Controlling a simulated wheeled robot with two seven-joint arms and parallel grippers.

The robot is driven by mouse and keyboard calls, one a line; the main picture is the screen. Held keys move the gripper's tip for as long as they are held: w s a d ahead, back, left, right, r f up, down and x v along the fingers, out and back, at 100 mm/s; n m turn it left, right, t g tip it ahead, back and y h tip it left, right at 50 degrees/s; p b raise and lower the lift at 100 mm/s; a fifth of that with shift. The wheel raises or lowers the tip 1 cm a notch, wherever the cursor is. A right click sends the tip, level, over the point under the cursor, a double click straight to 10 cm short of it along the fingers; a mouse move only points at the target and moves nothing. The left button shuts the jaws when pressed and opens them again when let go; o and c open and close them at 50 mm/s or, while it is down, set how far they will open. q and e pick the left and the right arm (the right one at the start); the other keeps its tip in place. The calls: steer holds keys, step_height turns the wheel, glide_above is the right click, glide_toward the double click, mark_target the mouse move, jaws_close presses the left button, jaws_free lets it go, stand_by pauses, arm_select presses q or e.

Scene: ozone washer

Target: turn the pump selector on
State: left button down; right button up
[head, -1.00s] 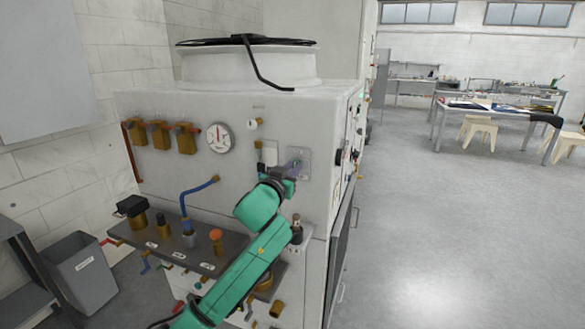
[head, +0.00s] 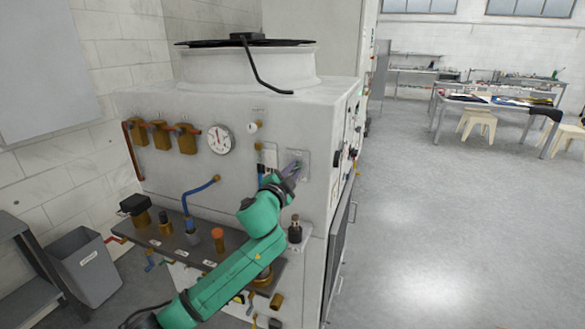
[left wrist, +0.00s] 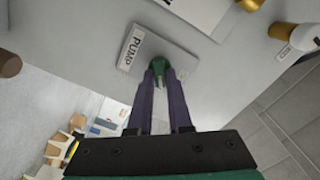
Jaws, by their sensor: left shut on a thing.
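The pump selector is a small green knob (left wrist: 159,66) on a grey plate (left wrist: 185,70) labelled "PUMP" in the left wrist view. In the head view the plate (head: 304,157) is on the front of the white machine, near its right corner. My left gripper (left wrist: 160,80) has its two purple fingers closed on the knob's sides. In the head view my left gripper (head: 291,169) reaches the plate and hides most of the knob. The knob's exact angle is hard to tell. My right gripper is not in view.
The white machine (head: 240,110) carries a round gauge (head: 221,140) and brass valves (head: 161,136) left of the plate. A dark shelf (head: 170,240) with several fittings juts out below. A grey bin (head: 85,268) stands at left. The floor at right is clear.

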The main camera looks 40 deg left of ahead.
arm_select(q)
steer(key=m+p, duration=0.1)
steer(key=m, duration=0.2)
steer(key=shift+m, duration=0.3)
steer(key=shift+f+m+p, duration=0.15)
steer(key=shift+m+p, duration=0.4)
steer(key=shift+m, duration=0.95)
steer(key=c, duration=0.8)
jaws_free()
steer(key=shift+c, duration=0.2)
